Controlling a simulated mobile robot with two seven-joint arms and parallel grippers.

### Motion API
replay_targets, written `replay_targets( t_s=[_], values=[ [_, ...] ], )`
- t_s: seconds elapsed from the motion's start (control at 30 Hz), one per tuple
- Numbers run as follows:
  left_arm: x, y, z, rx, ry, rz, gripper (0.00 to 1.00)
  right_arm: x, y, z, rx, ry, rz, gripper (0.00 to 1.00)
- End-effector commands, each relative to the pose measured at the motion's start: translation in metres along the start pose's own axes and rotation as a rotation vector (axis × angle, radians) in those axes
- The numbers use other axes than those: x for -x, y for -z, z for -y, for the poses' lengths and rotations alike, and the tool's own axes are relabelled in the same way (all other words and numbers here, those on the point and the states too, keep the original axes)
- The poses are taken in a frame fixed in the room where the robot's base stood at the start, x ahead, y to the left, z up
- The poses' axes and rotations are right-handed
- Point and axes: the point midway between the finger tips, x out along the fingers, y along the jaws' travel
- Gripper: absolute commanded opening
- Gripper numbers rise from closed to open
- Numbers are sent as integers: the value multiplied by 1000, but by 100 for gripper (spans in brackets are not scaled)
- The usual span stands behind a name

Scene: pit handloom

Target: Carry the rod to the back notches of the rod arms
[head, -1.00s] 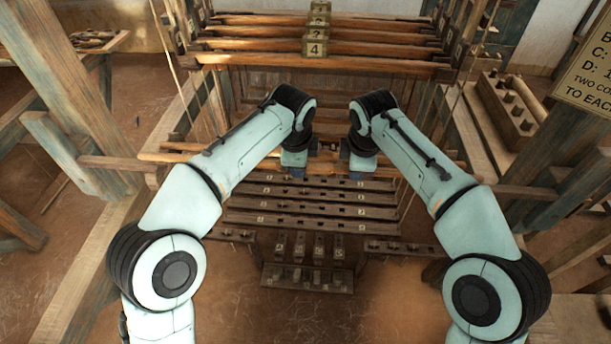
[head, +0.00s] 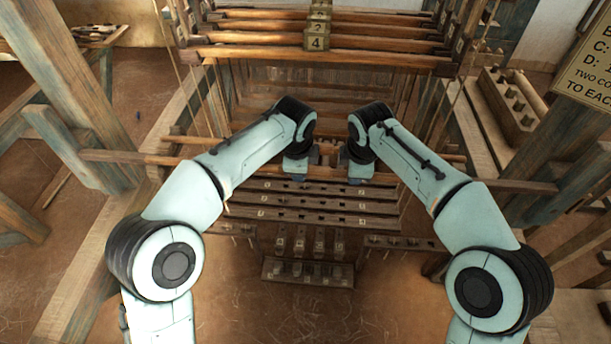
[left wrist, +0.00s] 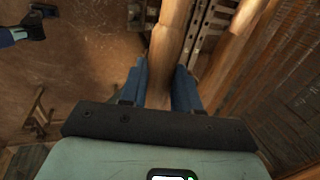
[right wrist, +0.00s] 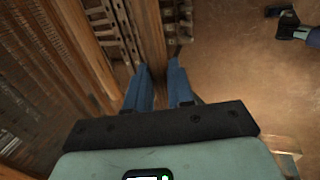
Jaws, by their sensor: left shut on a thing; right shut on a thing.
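The rod is a smooth wooden bar, close up in the left wrist view (left wrist: 172,35) and the right wrist view (right wrist: 150,35). My left gripper (left wrist: 160,82) is shut on it, with a blue finger on each side. My right gripper (right wrist: 160,82) is shut on it too. In the head view my left gripper (head: 298,170) and right gripper (head: 360,174) are side by side, a short gap apart, in the middle of the loom. My forearms hide much of the rod there. I cannot make out the notches of the rod arms.
Numbered wooden shafts (head: 320,58) hang across the loom at the back. Below my grippers lie slotted bars (head: 310,201) and several short numbered treadles (head: 300,240). Cords and timber posts (head: 75,90) stand on both sides.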

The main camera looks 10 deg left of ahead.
Motion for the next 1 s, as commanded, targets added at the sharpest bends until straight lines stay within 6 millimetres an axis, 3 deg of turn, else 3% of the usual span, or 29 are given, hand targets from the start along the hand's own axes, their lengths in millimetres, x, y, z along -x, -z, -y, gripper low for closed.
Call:
replay_targets(
  t_s=[0.17, 0.2, 0.23, 0.27, 0.77, 1.0],
  values=[
    [-10, 1, -3, 0, 0, -1, 0, -11, 0, 4, 1, 2, -1, 0],
    [-9, 1, -3, 0, 1, -2, 44, -10, 1, 3, 0, 0, -2, 35],
    [-9, 1, -3, 0, 1, -2, 54, -10, 1, 3, 0, 0, -1, 45],
    [-9, 1, -3, 0, 1, -2, 57, -10, 1, 3, 0, 0, -1, 48],
    [-8, 0, -2, 1, 1, -1, 57, -9, 0, 3, 0, 0, 0, 48],
    [25, 0, -2, 1, 4, -2, 57, -9, 0, 3, 0, -1, 0, 48]
  ],
)
